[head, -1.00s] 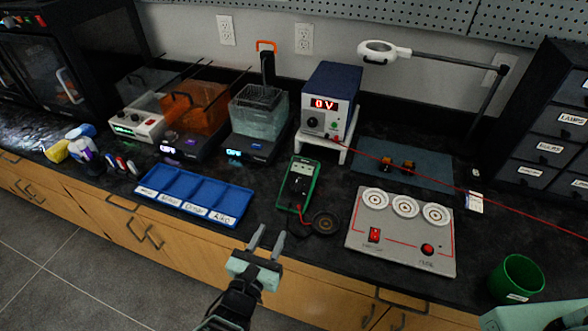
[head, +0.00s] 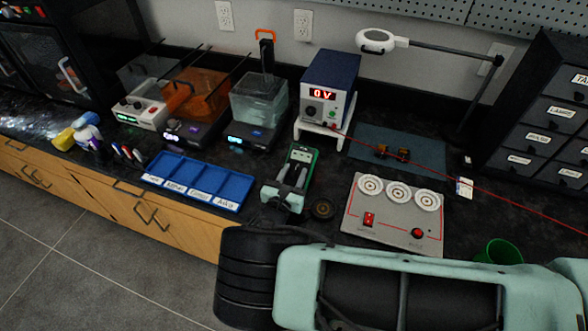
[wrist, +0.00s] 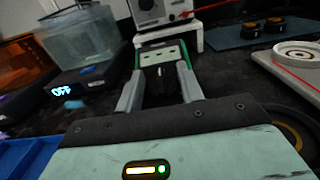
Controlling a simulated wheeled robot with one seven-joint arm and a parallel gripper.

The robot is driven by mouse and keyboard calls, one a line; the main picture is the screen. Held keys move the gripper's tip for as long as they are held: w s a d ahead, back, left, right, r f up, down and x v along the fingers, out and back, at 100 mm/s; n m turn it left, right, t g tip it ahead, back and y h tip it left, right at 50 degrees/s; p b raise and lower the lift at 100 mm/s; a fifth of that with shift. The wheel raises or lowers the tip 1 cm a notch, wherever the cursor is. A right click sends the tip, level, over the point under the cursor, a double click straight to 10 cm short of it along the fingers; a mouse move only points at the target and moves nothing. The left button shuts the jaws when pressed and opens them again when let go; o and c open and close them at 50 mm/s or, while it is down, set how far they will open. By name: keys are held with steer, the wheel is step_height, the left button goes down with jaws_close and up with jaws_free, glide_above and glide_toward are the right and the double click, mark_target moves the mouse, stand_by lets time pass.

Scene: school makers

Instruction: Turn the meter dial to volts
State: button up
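The meter (head: 302,155) is a handheld unit with a green rim and a pale display, lying on the dark bench. It also shows in the wrist view (wrist: 162,54). My gripper (head: 291,171) is over the lower part of the meter, pointing toward the display. In the wrist view my gripper (wrist: 159,88) is open, its two grey fingers spread left and right. The dark dial (wrist: 158,76) shows between the fingers; I cannot tell whether they touch it. The dial's pointer setting is not readable. My gripper hides the dial and lower meter in the head view.
A blue divided tray (head: 195,180) lies left of the meter. A round black item (head: 322,209) is close at its right, then a grey panel (head: 392,226) with white discs. A power supply (head: 330,88) reading 0 V stands behind. A red lead crosses to the right.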

steer(key=shift+w+d, duration=0.1)
steer(key=shift+w, duration=0.2)
